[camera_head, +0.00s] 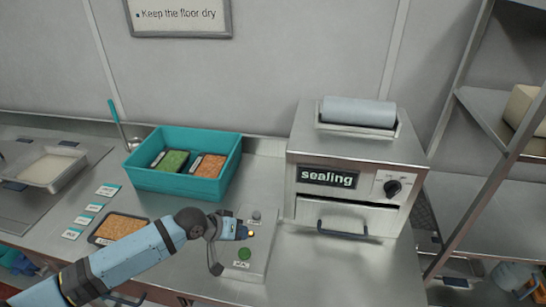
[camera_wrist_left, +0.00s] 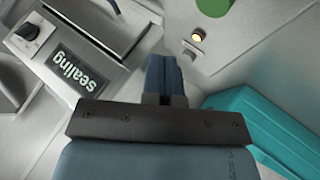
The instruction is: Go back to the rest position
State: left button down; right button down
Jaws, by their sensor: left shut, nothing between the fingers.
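My left gripper (camera_head: 246,232) reaches in from the lower left in the head view, over a metal control panel (camera_head: 258,268) on the counter. Its fingers are shut and empty in the left wrist view (camera_wrist_left: 165,72). My right gripper is not in view.
The sealing machine (camera_head: 350,160) stands right of the panel, with a film roll on top. A teal crate (camera_head: 180,183) with filled trays stands behind my arm. A filled tray (camera_head: 118,228) lies beside my arm, near several labels. A metal shelf (camera_head: 470,180) is at right. The front-right counter is clear.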

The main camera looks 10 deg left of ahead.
pick_arm(q)
jog(key=shift+m+t+h, duration=0.3)
jog(key=shift+t+h, duration=0.1)
jog(key=shift+t, duration=0.1)
jog(key=s+d+f, duration=0.2)
jog(key=s, duration=0.1)
jog(key=s+d+f, duration=0.1)
jog(key=shift+s+d+f, duration=0.1)
jog(key=shift+s+f, duration=0.15)
jog(key=shift+s, duration=0.05)
jog(key=s+a+f+t+y, duration=0.1)
jog(key=s+a+f, duration=0.1)
jog(key=s, duration=0.5)
jog(key=s+a+f+t+y, duration=0.1)
jog(key=s+a+f+y, duration=0.1)
jog(key=s, duration=0.4)
jog(key=s+a+f+t+y, duration=0.1)
jog(key=s+a+f+y, duration=0.1)
jog(key=s+f, duration=0.2)
jog(key=s, duration=0.3)
jog(key=shift+s+a+m+t, duration=0.25)
jog(key=shift+s+m+t, duration=0.05)
jog(key=shift+m+t, duration=0.1)
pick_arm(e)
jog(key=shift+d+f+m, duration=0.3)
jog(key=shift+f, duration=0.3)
